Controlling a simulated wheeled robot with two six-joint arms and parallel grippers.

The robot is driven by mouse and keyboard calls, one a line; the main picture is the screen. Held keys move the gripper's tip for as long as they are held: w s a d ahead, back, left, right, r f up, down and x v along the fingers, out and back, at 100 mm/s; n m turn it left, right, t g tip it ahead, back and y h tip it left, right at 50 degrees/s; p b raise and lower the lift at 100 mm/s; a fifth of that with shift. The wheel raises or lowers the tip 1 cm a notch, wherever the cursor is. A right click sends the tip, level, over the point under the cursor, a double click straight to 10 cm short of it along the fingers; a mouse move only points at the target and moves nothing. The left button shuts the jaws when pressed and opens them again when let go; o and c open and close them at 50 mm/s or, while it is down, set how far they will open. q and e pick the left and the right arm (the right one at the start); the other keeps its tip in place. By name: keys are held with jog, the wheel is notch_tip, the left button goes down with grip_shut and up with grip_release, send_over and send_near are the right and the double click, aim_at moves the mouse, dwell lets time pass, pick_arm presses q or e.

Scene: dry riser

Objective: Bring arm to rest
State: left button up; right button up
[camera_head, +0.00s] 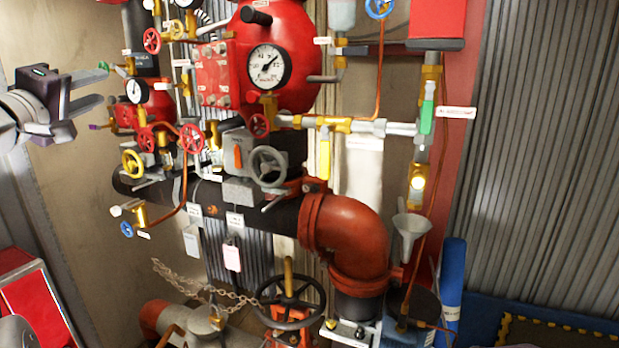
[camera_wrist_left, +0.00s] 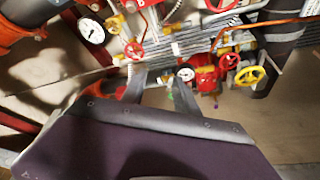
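My left gripper (camera_head: 101,88) is at the upper left of the head view, its two grey fingers spread apart with nothing seen between them. It points right, toward the red valve assembly, and appears in front of the bare wall. In the left wrist view the two fingers (camera_wrist_left: 160,94) are also apart, with a small gauge (camera_wrist_left: 185,74) and red fittings beyond their tips. I cannot tell whether a fingertip touches any fitting. My right gripper is not in either view.
Pipework fills the middle: a large gauge (camera_head: 270,67), a grey handwheel (camera_head: 269,167), a red-brown elbow pipe (camera_head: 347,237) and a black handwheel (camera_head: 291,299). A red box (camera_head: 35,305) stands lower left. The tan wall (camera_head: 75,190) below my left gripper is bare.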

pick_arm(q)
jog(key=w+f+g, duration=0.3)
jog(key=w+f, duration=0.4)
jog(key=f, duration=0.6)
jog(key=s+d+f+m+g, duration=0.15)
jog(key=d+f+g, duration=0.35)
jog(key=f, duration=0.8)
jog(key=s+d+f+m+g, duration=0.1)
jog(key=s+d+f+g, duration=0.15)
jog(key=d+f, duration=0.75)
jog(key=s+d+f+m+g, duration=0.3)
jog(key=s+f+m+g, duration=0.1)
jog(key=s+f, duration=0.8)
jog(key=s+d+f+m+g, duration=0.2)
jog(key=s+f+m+g, duration=0.2)
jog(key=s+f, duration=0.8)
notch_tip(320, 180, down, 3)
jog(key=shift+s+d+r+m+y, duration=0.1)
jog(key=shift+s+d+m+y, duration=0.3)
jog(key=shift+m, duration=0.05)
dwell(1.4)
